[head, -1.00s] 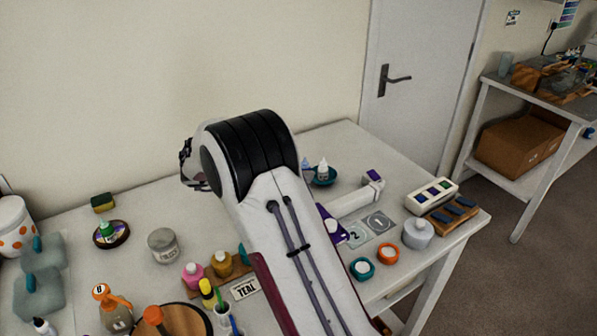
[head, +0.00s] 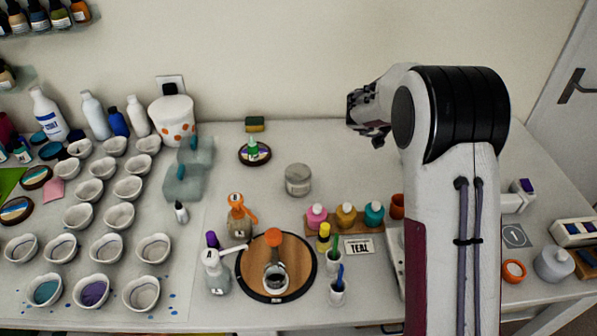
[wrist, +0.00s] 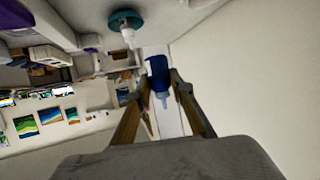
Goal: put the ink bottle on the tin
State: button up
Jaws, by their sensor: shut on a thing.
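My gripper (head: 368,122) is raised above the back of the table, right of the tin, in the head view. In the wrist view my gripper (wrist: 160,82) is shut on a small blue bottle with a pale translucent end (wrist: 159,74), apparently the ink bottle. In the head view the bottle cannot be made out at the gripper. The tin (head: 298,181), round and grey with a pale label, stands on the table left of and below my gripper. Its top looks clear. The bottle and the tin are apart.
A sponge (head: 255,124) and a green-capped bottle on a dark coaster (head: 254,153) stand left of the tin. A rack of pink, amber and teal bottles (head: 346,216) is in front to its right. Table around the tin is bare.

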jog(key=w+a+n+t+y, duration=0.2)
jog(key=a+n+t+y, duration=0.6)
jog(key=a, duration=0.4)
jog(key=s+a+f+n+y, duration=0.3)
jog(key=s+a+n, duration=0.15)
jog(key=a, duration=0.35)
jog(key=s+a+r+n+g+y, duration=0.1)
jog(key=a+r+n+g+y, duration=0.1)
jog(key=a+n+y, duration=0.3)
jog(key=s+a+r+n+g+y, duration=0.1)
jog(key=a+r+n+y, duration=0.3)
jog(key=a, duration=0.5)
jog(key=shift+s+a+n+g+y, duration=0.2)
jog(key=shift+s+n+g+y, duration=0.3)
jog(key=shift+y, duration=0.4)
jog(key=shift+s, duration=0.1)
jog(key=shift+f, duration=3.1)
